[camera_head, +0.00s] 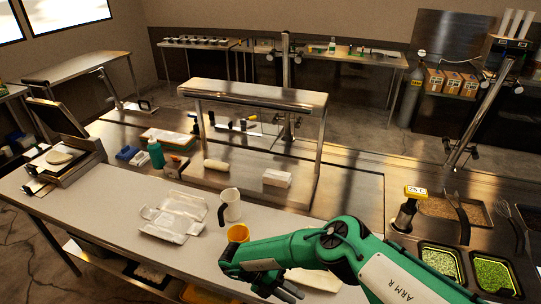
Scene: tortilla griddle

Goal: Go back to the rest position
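My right arm, green and marked "ARM R", comes in from the lower right and reaches left over the front of the white counter (110,220). Its black gripper (288,291) is low at the bottom edge, just in front of an orange cup (238,233). The arm partly covers the cup's lower part, and I cannot tell whether the gripper touches anything or how far its fingers are apart. A pale flat item (316,280) shows partly below the forearm. My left arm and gripper are not in view.
A white pitcher (230,206) and an open white clamshell box (165,226) stand on the counter. An open press griddle (85,160) with a pale round tortilla (59,157) is at left. A metal shelf (255,95) rises behind. Green-filled trays (492,274) are at right.

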